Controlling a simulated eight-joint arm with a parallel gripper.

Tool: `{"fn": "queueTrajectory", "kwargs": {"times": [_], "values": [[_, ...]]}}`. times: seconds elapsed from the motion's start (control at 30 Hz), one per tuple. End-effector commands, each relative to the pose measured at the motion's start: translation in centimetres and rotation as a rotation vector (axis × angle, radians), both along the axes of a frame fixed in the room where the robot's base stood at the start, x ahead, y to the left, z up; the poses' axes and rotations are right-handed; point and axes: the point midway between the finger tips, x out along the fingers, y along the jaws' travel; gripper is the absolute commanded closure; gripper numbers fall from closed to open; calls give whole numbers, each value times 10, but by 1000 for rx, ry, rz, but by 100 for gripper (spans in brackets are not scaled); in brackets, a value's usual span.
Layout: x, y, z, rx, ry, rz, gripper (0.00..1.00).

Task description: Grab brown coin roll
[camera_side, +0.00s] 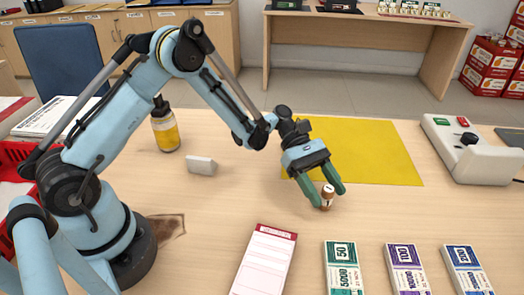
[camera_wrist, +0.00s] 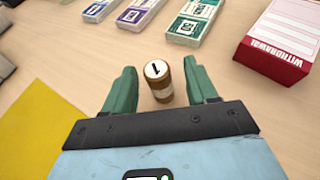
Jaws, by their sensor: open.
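The brown coin roll (camera_side: 327,197) stands on the wooden counter at the front edge of the yellow mat, with a white end marked 1 on top. In the wrist view the brown coin roll (camera_wrist: 160,83) has a pale band around it and sits between the two green fingers, nearer the right one. My gripper (camera_side: 325,194) is open and low over the counter, with its fingers on either side of the roll. In the wrist view my gripper (camera_wrist: 160,85) shows a gap at the left finger; whether the right finger touches the roll is hard to tell.
A yellow mat (camera_side: 370,145) lies behind the roll. Banknote bundles, green (camera_side: 343,268), purple (camera_side: 405,268) and blue (camera_side: 467,268), lie in front, beside a withdrawal slip pad (camera_side: 265,260). A yellow bottle (camera_side: 165,130) and a white block (camera_side: 201,165) stand left; a grey machine (camera_side: 470,150) stands right.

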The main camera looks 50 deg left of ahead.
Motion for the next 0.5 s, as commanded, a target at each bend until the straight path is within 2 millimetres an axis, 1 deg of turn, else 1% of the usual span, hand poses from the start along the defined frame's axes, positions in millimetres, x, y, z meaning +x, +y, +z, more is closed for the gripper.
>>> {"fn": "queueTrajectory", "kwargs": {"times": [0.03, 0.1, 0.2, 0.3, 0.5], "values": [[-1, -9, -2, 0, 0, -4, 43], [-2, -18, -6, 0, 0, -4, 43], [-3, -26, -9, 0, -1, -1, 43], [-4, -30, -11, 0, -1, -1, 43], [-4, -29, -11, 0, 0, 0, 43]]}}
